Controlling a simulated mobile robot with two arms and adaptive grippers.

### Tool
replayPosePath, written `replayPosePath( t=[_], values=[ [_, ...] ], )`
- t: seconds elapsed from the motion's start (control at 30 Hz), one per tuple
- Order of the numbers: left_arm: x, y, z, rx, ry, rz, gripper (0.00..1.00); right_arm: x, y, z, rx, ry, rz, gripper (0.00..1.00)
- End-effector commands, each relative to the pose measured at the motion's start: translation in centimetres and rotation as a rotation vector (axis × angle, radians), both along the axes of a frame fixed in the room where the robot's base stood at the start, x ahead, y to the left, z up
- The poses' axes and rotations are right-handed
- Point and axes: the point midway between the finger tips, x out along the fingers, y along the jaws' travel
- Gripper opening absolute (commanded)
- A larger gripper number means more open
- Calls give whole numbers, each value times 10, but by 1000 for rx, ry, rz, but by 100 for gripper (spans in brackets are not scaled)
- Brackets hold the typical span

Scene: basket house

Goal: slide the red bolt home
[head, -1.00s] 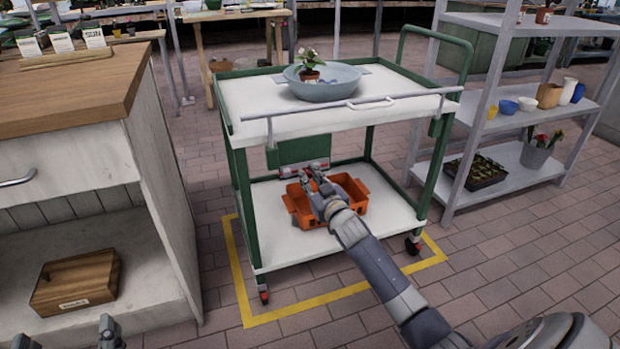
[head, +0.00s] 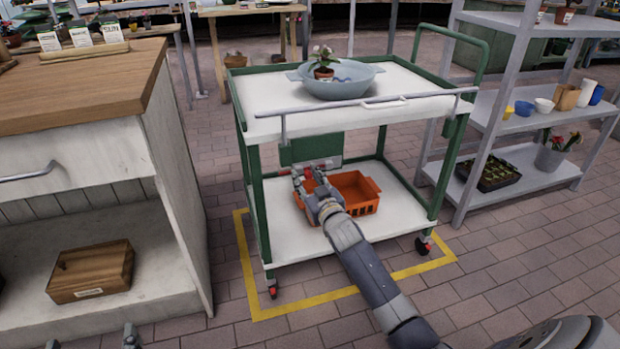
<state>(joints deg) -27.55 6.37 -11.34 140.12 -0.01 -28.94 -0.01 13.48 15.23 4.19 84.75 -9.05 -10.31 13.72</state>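The red bolt (head: 320,163) is a small red and metal fitting, seen only in part, at the lower edge of a green plate (head: 311,148) under the cart's top. My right gripper (head: 308,174) is at the left part of this fitting, with its two fingers apart. The fingers hide part of the fitting, and I cannot tell whether they touch it. My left gripper (head: 92,340) shows only as two separated fingertips at the bottom left edge, away from the cart.
The cart (head: 270,126) has a blue bowl (head: 338,90) with a potted plant on top. An orange crate (head: 362,207) stands on its lower shelf behind my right gripper. A wooden cabinet (head: 95,95) is left, a grey shelf unit (head: 520,180) right.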

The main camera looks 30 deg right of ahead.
Motion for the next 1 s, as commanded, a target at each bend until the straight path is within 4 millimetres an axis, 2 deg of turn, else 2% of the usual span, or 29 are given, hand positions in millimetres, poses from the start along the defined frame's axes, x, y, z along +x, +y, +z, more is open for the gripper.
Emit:
replayPosePath(
  t=[0.3, 0.47, 1.0],
  values=[
    [0, 0, 1, -1, -3, -1, 86, -1, -2, 1, -1, 0, -3, 39],
    [0, 0, 0, -1, -2, -1, 86, -13, 0, -1, -1, 1, -4, 39],
    [0, 0, 0, 0, -2, 0, 86, -100, 16, -1, 1, 1, -1, 39]
  ],
)
